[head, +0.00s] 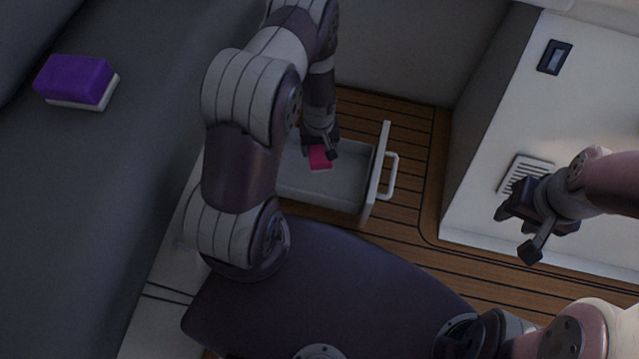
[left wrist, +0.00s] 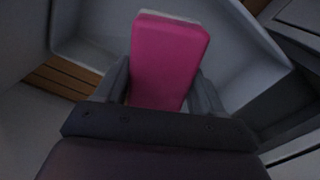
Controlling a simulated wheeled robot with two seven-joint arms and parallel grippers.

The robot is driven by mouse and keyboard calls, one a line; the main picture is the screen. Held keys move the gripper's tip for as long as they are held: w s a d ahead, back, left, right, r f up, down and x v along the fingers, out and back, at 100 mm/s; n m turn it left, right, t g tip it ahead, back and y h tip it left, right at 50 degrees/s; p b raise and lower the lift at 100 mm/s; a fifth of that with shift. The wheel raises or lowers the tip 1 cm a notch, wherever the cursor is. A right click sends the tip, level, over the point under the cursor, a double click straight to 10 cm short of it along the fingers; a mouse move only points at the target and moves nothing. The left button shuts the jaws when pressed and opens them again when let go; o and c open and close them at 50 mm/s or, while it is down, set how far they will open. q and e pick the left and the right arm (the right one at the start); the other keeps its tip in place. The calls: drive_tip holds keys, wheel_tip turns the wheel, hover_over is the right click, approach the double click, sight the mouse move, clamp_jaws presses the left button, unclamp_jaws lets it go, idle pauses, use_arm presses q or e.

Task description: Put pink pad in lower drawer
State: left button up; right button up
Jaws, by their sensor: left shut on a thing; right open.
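The pink pad (head: 319,157) shows in the head view over the open lower drawer (head: 314,191), partly covered by my left gripper (head: 326,150). In the left wrist view the pad (left wrist: 168,62) is pink with a pale far edge. It sits between the two fingers of my left gripper (left wrist: 165,92), which is shut on it. The grey drawer interior (left wrist: 85,30) shows around and beyond the pad. I cannot tell if the pad touches the drawer floor. My right gripper (head: 522,228) is open and empty, at the right near the white counter.
The drawer front with its white handle (head: 392,176) stands out over the wooden floor (head: 408,125). A purple and white sponge (head: 76,81) lies on the dark grey seat (head: 140,70) at the left. A white counter (head: 510,130) with a vent (head: 524,172) stands at the right.

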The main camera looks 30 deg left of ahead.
use_arm(q)
wheel_tip(320, 180, down, 11)
drive_tip(key=b, duration=0.6)
drive_tip(key=shift+b, duration=0.35)
drive_tip(key=shift+r, duration=0.3)
drive_tip(key=shift+f, duration=0.25)
drive_tip(key=o, duration=1.1)
drive_tip(key=shift+r, duration=0.1)
